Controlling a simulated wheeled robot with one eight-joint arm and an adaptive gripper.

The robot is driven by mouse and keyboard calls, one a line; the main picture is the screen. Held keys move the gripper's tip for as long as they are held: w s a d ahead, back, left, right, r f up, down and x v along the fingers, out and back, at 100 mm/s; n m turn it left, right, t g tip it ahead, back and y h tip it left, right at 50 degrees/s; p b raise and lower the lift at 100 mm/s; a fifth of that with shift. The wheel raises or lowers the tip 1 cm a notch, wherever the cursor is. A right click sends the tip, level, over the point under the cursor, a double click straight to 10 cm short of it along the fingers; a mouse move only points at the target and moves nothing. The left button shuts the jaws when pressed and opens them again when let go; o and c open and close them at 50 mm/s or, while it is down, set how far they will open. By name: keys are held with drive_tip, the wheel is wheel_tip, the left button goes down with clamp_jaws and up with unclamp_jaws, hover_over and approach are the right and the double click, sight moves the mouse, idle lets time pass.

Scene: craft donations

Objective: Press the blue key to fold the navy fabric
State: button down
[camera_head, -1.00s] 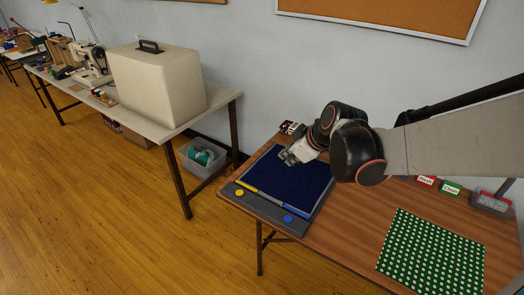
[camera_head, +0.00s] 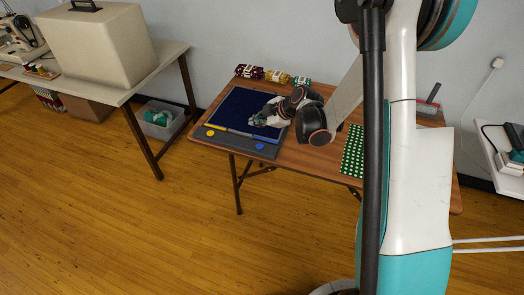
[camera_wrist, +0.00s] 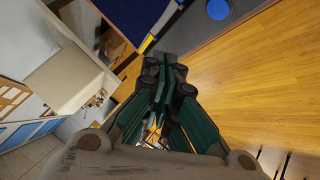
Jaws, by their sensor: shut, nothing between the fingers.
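The navy fabric (camera_head: 236,108) lies flat on a dark grey folding board (camera_head: 205,143) on the wooden table. The round blue key (camera_head: 260,146) is on the board's front strip at the right, and a yellow key (camera_head: 210,133) is at the left. A yellow and blue bar (camera_head: 238,132) runs between fabric and keys. My gripper (camera_head: 256,122) is shut and empty, above the fabric's front right part, behind the blue key. In the wrist view the shut fingers (camera_wrist: 165,62) are left of and below the blue key (camera_wrist: 218,9), apart from it.
Several patterned fabric rolls (camera_head: 275,76) lie behind the board. A green dotted cloth (camera_head: 352,152) lies on the table to the right, partly hidden by my arm.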

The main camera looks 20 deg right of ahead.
sight(259, 148)
drive_tip(key=shift+f, duration=0.25)
wheel_tip(259, 148, down, 9)
drive_tip(key=b, duration=0.6)
drive_tip(key=shift+r, duration=0.2)
idle(1.4)
drive_tip(key=shift+f+b, duration=0.4)
drive_tip(key=shift+b, duration=0.1)
